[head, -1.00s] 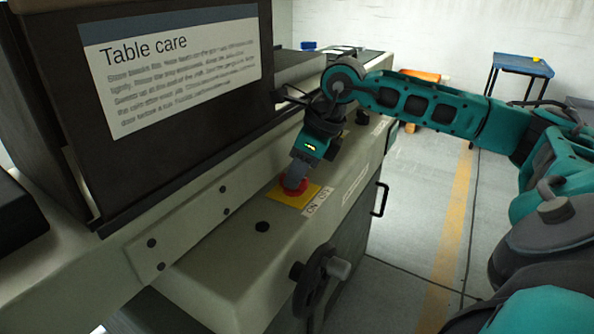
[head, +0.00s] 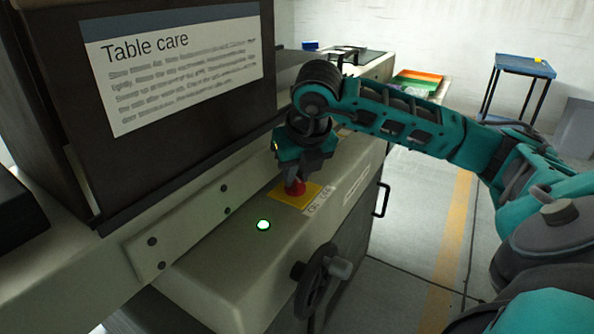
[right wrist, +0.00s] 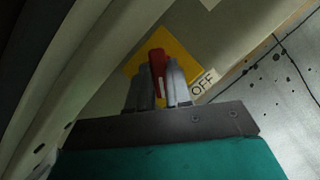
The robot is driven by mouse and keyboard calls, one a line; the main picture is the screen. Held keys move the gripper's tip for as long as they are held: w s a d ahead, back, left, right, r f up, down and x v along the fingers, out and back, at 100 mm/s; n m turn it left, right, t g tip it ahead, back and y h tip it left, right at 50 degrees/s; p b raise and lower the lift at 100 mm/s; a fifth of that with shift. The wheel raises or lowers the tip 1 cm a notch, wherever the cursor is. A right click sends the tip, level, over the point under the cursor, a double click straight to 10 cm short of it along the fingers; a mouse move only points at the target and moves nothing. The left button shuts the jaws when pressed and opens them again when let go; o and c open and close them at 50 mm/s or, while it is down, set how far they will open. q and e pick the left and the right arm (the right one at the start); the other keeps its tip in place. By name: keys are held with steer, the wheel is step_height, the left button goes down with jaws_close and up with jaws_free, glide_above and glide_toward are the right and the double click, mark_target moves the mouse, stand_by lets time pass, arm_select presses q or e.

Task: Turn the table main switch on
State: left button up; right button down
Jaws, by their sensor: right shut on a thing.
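The table main switch is a red rotary knob (head: 294,188) on a yellow plate (head: 303,202), set in the top of the cream machine housing. My right gripper (head: 296,180) is directly above the knob, with its fingers shut on it. In the right wrist view the red knob (right wrist: 158,68) stands between the two grey fingers (right wrist: 158,88), and an "OFF" label (right wrist: 203,85) shows beside the plate. A round lamp (head: 263,225) left of the switch glows green. My left gripper is not in view.
A handwheel (head: 316,282) sticks out from the machine's front below the switch. A black pull handle (head: 381,199) is further right. A "Table care" sign (head: 175,70) hangs on the dark panel at left. Open floor lies to the right.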

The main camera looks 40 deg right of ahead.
steer(key=shift+m, duration=0.7)
steer(key=shift+h, duration=0.3)
steer(key=shift+m+g, duration=0.3)
steer(key=c, duration=1)
jaws_free()
steer(key=shift+c, duration=0.2)
